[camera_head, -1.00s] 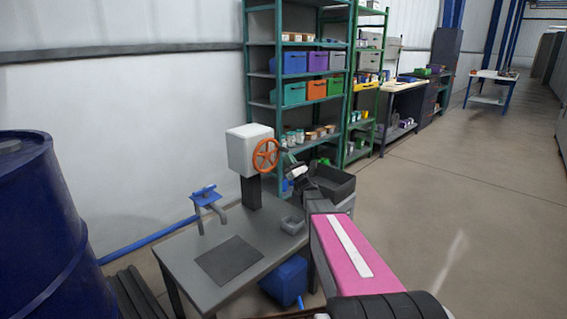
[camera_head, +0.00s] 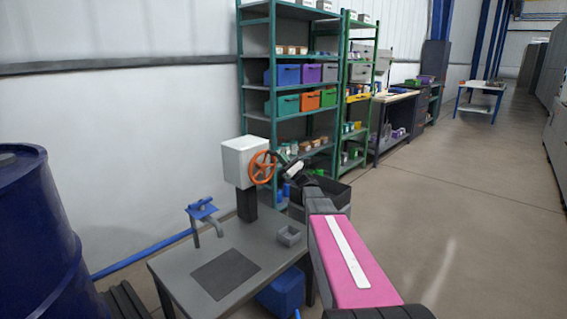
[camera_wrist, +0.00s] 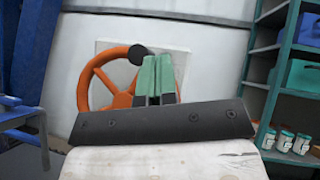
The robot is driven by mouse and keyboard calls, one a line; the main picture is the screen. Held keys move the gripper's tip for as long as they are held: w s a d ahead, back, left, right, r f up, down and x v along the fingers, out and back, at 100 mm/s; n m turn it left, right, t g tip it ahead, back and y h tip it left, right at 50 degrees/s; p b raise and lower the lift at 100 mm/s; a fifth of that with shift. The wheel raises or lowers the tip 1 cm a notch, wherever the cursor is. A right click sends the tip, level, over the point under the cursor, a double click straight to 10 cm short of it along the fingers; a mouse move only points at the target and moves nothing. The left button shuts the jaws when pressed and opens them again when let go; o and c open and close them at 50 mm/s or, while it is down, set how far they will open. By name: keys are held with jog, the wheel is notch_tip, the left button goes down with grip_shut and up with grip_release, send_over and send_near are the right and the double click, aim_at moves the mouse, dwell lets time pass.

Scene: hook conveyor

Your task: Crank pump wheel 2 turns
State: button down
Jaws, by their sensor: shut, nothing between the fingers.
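The pump wheel (camera_head: 262,167) is an orange spoked handwheel on the front of a white box (camera_head: 240,160) on a dark post above a grey table. In the wrist view the wheel (camera_wrist: 97,92) shows behind my gripper, with a dark round knob (camera_wrist: 138,54) near its top. My gripper (camera_wrist: 158,76) has its green fingertips together, with nothing between them. They overlap the wheel's right side, just right of the knob, and hide that part of the rim. Whether they touch it I cannot tell. In the head view my gripper (camera_head: 279,157) is at the wheel's right edge.
A blue container (camera_head: 282,293) stands below. Green shelves (camera_head: 240,85) are behind, a blue drum (camera_head: 35,235) is at left. Floor at right is clear.

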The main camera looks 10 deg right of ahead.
jog(key=shift+s+a+r, duration=0.65)
jog(key=shift+a+r, duration=0.05)
jog(key=shift+a, duration=0.1)
jog(key=shift+a, duration=0.1)
dwell(0.3)
